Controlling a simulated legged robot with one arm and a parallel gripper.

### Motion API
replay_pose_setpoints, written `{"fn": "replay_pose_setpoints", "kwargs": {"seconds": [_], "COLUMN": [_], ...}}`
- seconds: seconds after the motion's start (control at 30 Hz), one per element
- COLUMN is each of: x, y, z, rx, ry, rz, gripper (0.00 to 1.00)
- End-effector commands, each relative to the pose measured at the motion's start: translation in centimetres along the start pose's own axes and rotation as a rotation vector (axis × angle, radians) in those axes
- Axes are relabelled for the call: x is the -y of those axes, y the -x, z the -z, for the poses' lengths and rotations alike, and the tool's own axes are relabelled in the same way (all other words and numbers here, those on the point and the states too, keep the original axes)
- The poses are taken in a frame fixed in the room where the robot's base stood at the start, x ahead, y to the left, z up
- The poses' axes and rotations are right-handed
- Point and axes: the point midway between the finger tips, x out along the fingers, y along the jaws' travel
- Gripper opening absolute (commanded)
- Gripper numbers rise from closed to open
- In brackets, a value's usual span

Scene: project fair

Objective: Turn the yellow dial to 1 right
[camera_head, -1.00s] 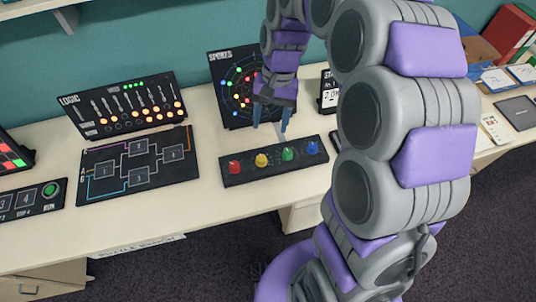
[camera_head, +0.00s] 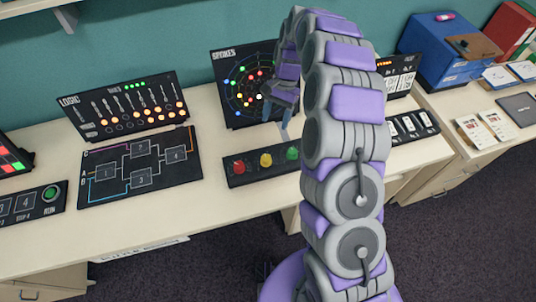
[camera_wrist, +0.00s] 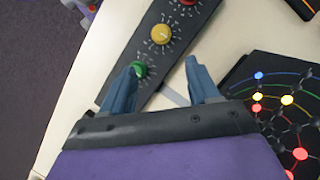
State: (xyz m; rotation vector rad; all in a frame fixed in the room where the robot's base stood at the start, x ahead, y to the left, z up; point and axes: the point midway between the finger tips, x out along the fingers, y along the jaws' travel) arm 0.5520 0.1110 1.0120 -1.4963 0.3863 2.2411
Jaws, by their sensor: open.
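The yellow dial (camera_head: 265,160) sits on a dark panel (camera_head: 240,181), between the red dial (camera_head: 239,167) and the green dial (camera_head: 292,153). In the wrist view the yellow dial (camera_wrist: 160,34) shows beyond my fingers, with white tick marks around it. The green dial (camera_wrist: 138,69) there is close to my left finger. My gripper (camera_wrist: 160,78) is open with nothing between its fingers. In the head view my gripper (camera_head: 284,120) hangs behind the panel, near the green dial. The blue dial is hidden by my arm.
The SPOKES board (camera_head: 232,85) stands just behind my gripper. The LOGIC board (camera_head: 118,104) and a flat diagram panel (camera_head: 138,168) are to the left. A blue box (camera_head: 447,50) is at the back right. Bare table lies in front of the dial panel.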

Motion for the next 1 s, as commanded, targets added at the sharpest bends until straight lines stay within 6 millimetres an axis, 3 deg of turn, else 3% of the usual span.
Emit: {"fn": "replay_pose_setpoints", "kwargs": {"seconds": [0.6,0.8,1.0], "x": [-0.1,-0.1,0.0], "y": [-12.3,-14.7,-15.4], "z": [0.0,0.0,0.0], "rx": [0.004,0.003,0.0], "ry": [0.001,0.001,0.0], "rz": [-0.002,-0.001,0.001], "gripper": [0.6,0.6,0.6]}}
